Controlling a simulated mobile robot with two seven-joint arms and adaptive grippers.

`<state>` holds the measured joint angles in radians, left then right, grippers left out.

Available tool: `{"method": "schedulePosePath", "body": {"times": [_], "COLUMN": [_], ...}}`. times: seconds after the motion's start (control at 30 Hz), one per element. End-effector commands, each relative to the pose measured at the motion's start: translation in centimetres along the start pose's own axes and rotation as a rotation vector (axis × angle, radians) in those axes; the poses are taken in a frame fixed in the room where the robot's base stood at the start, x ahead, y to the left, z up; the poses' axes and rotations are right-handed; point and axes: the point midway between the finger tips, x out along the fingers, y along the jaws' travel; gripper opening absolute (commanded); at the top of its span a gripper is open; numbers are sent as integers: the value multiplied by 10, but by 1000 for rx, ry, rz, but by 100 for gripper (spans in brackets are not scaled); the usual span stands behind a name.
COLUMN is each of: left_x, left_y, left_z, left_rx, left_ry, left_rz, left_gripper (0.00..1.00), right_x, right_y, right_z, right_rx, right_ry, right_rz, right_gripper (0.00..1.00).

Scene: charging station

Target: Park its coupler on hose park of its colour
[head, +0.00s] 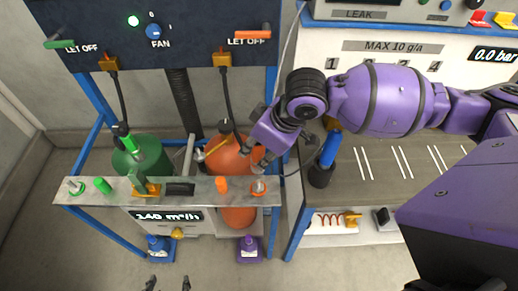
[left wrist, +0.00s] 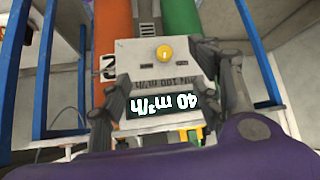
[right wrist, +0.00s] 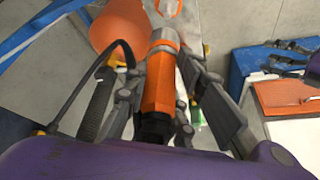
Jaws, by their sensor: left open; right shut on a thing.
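My right gripper (head: 264,158) is over the right end of the metal shelf, beside the orange cylinder (head: 238,215). In the right wrist view it is shut on an orange coupler (right wrist: 158,95) with a dark lower end. In the head view the gripper mostly hides the coupler. An orange peg (head: 221,184) and an orange-ringed fitting (head: 258,188) stand on the shelf (head: 205,190); I cannot tell which is the hose park. The coupler points toward an orange-and-white part (right wrist: 170,8). My left gripper (head: 168,284) is open at the bottom edge.
A green peg (head: 102,185) and green-ringed fitting (head: 75,188) are at the shelf's left end. The green cylinder (head: 150,155) has a green-banded coupler (head: 122,137) on top. Dark hoses hang from the panel (head: 180,30). A workbench (head: 390,180) is at right.

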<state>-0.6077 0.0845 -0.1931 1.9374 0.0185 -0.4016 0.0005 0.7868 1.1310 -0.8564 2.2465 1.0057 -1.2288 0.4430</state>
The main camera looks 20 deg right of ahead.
Motion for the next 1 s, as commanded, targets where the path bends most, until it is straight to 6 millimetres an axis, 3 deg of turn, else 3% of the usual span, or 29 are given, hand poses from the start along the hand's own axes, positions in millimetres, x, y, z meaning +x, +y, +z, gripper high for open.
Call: {"method": "schedulePosePath", "body": {"times": [0.4, 0.7, 1.0], "left_x": [-1, 1, 3], "left_y": [-5, -7, -3], "left_z": [23, 14, 11], "left_rx": [15, 14, 1], "left_ry": [-36, -17, -12], "left_rz": [-3, -7, -6], "left_gripper": [58, 58, 58], "right_x": [36, 51, 52], "right_y": [0, 0, 0], "right_z": [15, 20, 21], "right_rx": [1, 0, 0], "right_ry": [-1, 2, 4], "right_rz": [-2, 1, 2], "right_gripper": [0, 0, 0]}}
